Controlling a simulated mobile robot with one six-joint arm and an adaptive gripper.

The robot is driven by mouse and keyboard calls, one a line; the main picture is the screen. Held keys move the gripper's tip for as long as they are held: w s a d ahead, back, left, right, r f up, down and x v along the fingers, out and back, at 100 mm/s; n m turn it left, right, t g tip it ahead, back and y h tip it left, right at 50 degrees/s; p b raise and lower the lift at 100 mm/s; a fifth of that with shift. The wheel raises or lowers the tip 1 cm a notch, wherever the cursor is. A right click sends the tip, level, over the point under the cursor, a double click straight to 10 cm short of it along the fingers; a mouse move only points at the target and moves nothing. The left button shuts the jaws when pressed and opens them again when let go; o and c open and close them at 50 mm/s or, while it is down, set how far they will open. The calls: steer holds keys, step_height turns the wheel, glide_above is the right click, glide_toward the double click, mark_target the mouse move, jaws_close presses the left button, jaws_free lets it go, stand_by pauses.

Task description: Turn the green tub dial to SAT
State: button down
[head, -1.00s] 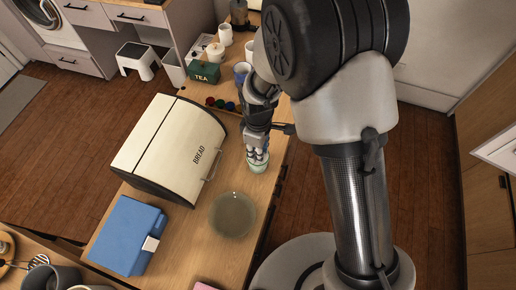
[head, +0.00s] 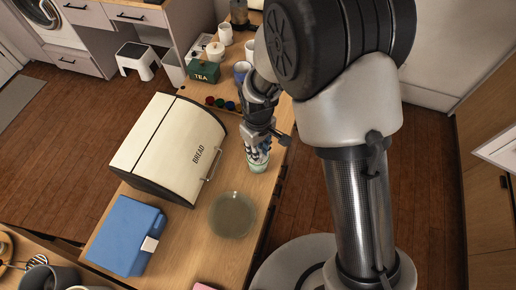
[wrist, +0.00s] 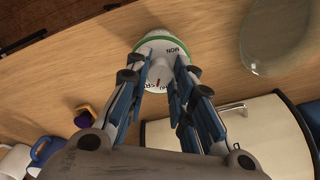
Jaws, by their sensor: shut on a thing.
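The green tub dial is a small round tub with a white lettered top and a green rim (wrist: 160,41). It stands on the wooden counter, and its pale green side (head: 258,167) shows below my gripper in the head view. My gripper (wrist: 159,76) is over the tub from above, its two blue-and-grey fingers shut on the dial, one at each side. MON reads on the far part of the top. A short red mark shows between the fingers, with lettering beside it that is partly hidden and hard to read.
A cream bread bin (head: 165,148) stands left of the tub. Several small coloured round things (head: 220,103) and a green TEA box (head: 205,72) are farther back.

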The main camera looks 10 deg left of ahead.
steer(key=m, duration=0.6)
steer(key=shift+b, duration=0.3)
steer(key=m, duration=0.6)
steer(key=shift+m, duration=0.3)
steer(key=c, duration=1.3)
jaws_free()
steer(key=shift+c, duration=0.2)
step_height(320, 180, up, 12)
